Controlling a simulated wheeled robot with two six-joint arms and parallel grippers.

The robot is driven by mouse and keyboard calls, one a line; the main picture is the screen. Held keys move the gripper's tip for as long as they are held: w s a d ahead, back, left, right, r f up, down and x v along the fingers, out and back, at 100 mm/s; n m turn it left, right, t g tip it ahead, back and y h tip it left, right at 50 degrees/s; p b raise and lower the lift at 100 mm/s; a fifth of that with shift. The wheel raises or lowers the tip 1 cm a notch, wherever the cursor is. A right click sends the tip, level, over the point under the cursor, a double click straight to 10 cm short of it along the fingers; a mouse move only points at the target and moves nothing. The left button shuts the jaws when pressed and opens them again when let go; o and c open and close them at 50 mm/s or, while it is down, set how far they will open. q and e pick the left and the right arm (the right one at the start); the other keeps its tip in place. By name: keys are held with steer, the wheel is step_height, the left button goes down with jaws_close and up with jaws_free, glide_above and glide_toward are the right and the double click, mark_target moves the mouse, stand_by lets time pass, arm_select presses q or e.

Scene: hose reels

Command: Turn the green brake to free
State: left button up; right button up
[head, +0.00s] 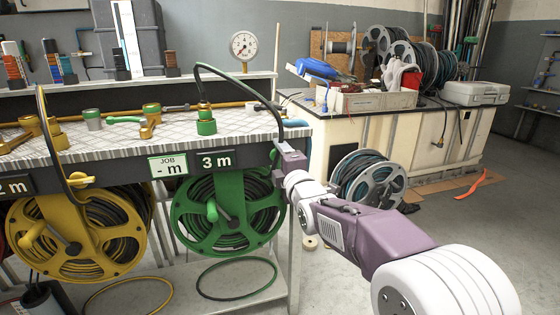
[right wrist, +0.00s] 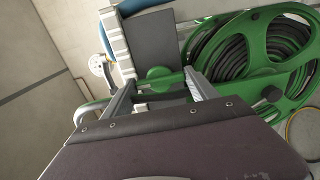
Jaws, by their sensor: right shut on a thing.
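The green reel (head: 228,215) hangs under the bench below the "3 m" sign and also fills the right of the right wrist view (right wrist: 262,60). The green brake shows in the right wrist view (right wrist: 158,84) as a round hub with a short bar, on the dark bench front. In the head view only a bit of green shows beside my gripper, mostly hidden. My right gripper (head: 281,157) is at the bench's front right corner, its fingers on either side of the brake (right wrist: 163,92) and shut on it. The bar's exact angle is hard to tell. My left gripper is not in view.
A yellow reel (head: 82,238) with its yellow brake (head: 82,181) hangs to the left. A black hose (head: 240,80) arches from a green fitting (head: 206,122) down beside my gripper. A grey reel (head: 368,182) stands behind my right arm. The floor at right is mostly clear.

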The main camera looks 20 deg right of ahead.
steer(key=shift+f, duration=0.1)
steer(key=o, duration=1.4)
steer(key=shift+c, duration=0.2)
steer(key=s+p, duration=0.2)
steer(key=s, duration=0.7)
steer(key=shift+d, duration=0.15)
